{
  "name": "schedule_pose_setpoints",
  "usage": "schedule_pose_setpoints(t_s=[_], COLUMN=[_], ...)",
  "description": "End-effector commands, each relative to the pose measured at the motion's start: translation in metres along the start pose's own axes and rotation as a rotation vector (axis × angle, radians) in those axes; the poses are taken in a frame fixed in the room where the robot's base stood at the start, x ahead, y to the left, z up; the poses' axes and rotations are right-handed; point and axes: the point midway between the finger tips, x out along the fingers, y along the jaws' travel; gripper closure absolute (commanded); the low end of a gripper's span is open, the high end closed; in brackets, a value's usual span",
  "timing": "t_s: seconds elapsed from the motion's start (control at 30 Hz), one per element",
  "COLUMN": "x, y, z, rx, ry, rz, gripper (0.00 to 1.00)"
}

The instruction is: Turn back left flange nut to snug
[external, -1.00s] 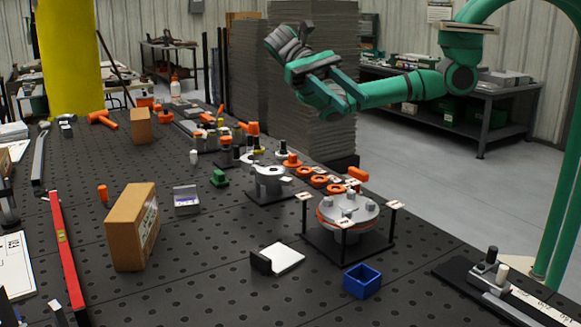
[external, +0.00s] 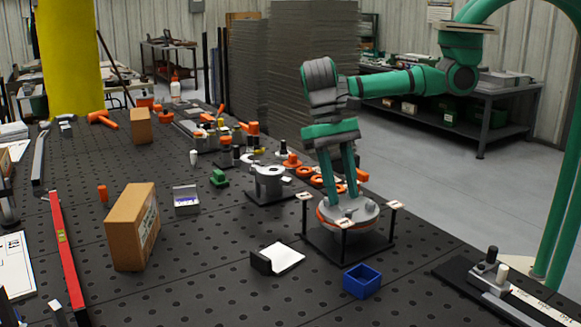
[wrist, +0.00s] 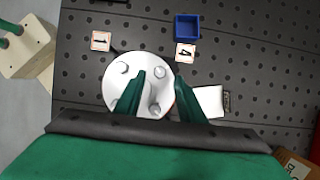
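The round grey flange (external: 346,217) with an orange rim sits on a black stand with numbered corner tags. In the wrist view, the flange (wrist: 113,88) shows one nut (wrist: 123,69) at upper left, another nut (wrist: 160,72) at upper right and a third nut (wrist: 155,110) at lower right. The fingers partly cover the flange, and I cannot tell which nut is back left. My gripper (external: 340,198) points down above the flange, its two green fingers apart. In the wrist view, the open gripper (wrist: 160,74) straddles the upper right nut in the picture, with nothing visibly held.
The corner tags, such as the "4" tag (wrist: 185,53), stand around the flange. A blue bin (external: 362,281) and a white plate (external: 285,257) with a black block lie nearby. A grey fixture (external: 270,185) and orange rings are behind.

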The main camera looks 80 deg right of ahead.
Motion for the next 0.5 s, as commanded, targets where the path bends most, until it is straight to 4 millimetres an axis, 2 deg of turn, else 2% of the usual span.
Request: schedule_pose_setpoints(t_s=[0.03,0.2,0.5], x=[0.008,0.025,0.032], y=[0.001,0.0,0.0], z=[0.001,0.0,0.0], rx=[-0.001,0.0,0.0], ry=[-0.001,0.0,-0.001], rz=[0.002,0.001,0.0], gripper=[0.64,0.64,0.64])
